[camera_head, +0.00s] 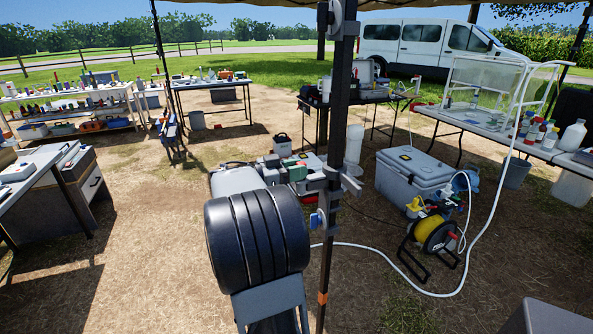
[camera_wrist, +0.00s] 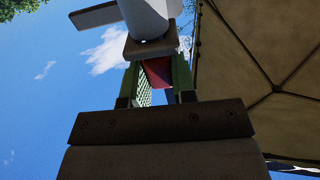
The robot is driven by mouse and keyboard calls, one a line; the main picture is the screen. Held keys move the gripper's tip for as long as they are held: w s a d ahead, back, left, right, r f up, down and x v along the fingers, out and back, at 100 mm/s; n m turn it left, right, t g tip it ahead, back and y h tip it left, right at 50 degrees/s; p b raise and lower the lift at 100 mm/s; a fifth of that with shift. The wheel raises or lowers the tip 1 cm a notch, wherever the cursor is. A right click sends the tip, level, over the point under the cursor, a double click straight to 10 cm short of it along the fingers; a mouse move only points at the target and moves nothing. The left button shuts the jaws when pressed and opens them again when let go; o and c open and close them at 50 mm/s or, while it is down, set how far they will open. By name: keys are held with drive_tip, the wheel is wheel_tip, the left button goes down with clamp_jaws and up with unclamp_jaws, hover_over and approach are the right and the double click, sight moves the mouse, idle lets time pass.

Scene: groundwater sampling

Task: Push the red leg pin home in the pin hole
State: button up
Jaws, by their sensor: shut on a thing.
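The red leg pin (camera_wrist: 158,72) shows as a red piece between the green-padded fingers of my gripper (camera_wrist: 159,82) in the wrist view. My gripper is shut on it. Just beyond the fingertips is a dark block (camera_wrist: 151,47) with a pale grey round part (camera_wrist: 147,16) above it. In the head view my gripper (camera_head: 308,174) is beside the dark upright canopy leg (camera_head: 334,130), at a bracket on it. I cannot make out the pin in the head view. The pin hole is hidden, so I cannot tell how deep the pin sits.
A grey cooler (camera_head: 417,178) and a yellow hose reel (camera_head: 433,235) stand right of the leg. A white hose (camera_head: 487,225) loops over the ground. Tables with bottles stand around. Bare ground (camera_head: 130,270) lies open at the left.

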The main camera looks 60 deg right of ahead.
drive_tip(key=shift+f+b, duration=0.35)
drive_tip(key=shift+b, duration=0.05)
drive_tip(key=o, duration=0.9)
drive_tip(key=v, duration=1.3)
drive_tip(key=shift+w+a+b, duration=0.3)
drive_tip(key=shift+b, duration=0.05)
